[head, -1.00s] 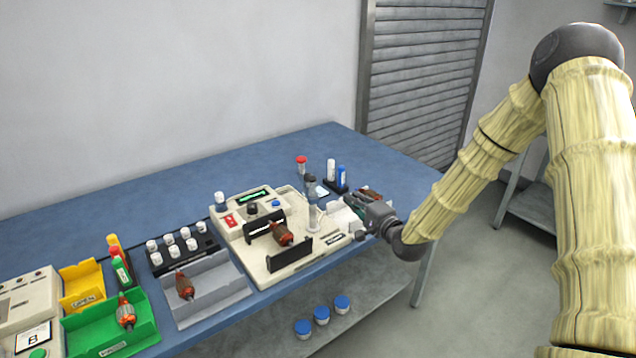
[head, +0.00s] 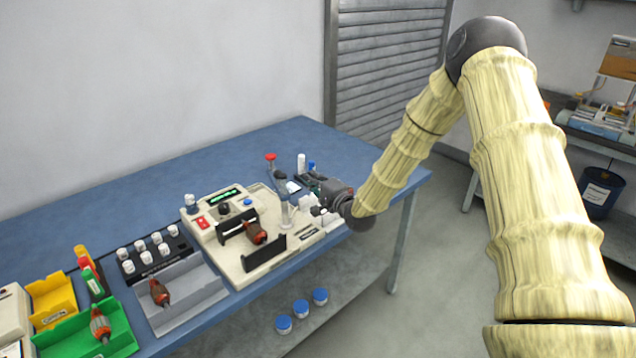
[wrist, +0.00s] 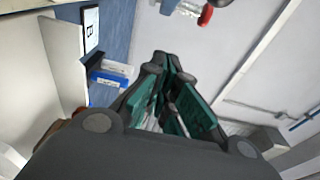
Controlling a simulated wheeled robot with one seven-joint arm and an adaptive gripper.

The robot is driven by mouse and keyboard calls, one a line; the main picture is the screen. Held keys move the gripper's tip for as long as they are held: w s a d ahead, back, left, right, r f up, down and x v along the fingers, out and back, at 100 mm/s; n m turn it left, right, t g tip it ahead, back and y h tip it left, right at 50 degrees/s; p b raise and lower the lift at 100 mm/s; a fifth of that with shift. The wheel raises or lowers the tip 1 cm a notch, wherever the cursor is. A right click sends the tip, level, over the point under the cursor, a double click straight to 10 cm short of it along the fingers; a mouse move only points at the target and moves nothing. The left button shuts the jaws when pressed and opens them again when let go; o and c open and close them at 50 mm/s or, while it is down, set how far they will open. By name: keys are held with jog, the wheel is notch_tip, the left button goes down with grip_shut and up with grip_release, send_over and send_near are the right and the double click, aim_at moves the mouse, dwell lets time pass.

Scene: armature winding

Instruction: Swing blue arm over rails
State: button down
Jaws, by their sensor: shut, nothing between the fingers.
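The cream winding station (head: 225,262) stands on the blue bench in the head view. Its two black rails (head: 237,226) (head: 264,252) stand upright, with a copper-wound armature (head: 255,232) between them. A pale upright post (head: 286,212) with a dark head (head: 280,181) stands right of the rails, apart from them. I cannot tell clearly whether this is the blue arm. My gripper (head: 318,205) is just right of the post; contact with it cannot be judged. In the wrist view my gripper (wrist: 163,62) has teal fingers, shut with nothing held.
A red-topped item (head: 271,163) and a white bottle (head: 301,162) stand behind the post. A grey tray (head: 195,305) holding another armature and a green bin (head: 118,340) lie to the left. Several blue-lidded jars (head: 301,308) sit on the lower shelf.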

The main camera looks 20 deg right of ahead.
aim_at(277, 175)
jog(key=shift+w+a+p, duration=0.3)
jog(key=shift+w+a, duration=0.2)
jog(key=shift+a, duration=0.3)
jog(key=shift+w+a+p, duration=0.35)
jog(key=shift+w+a, duration=0.1)
jog(key=shift+a, duration=0.35)
jog(key=shift+w+a+p, duration=0.3)
jog(key=shift+w+a, duration=0.2)
jog(key=shift+a, duration=0.3)
jog(key=shift+w+a+n+y+b, duration=0.1)
jog(key=shift+n+y+b, duration=0.2)
jog(key=shift+y+b, duration=0.1)
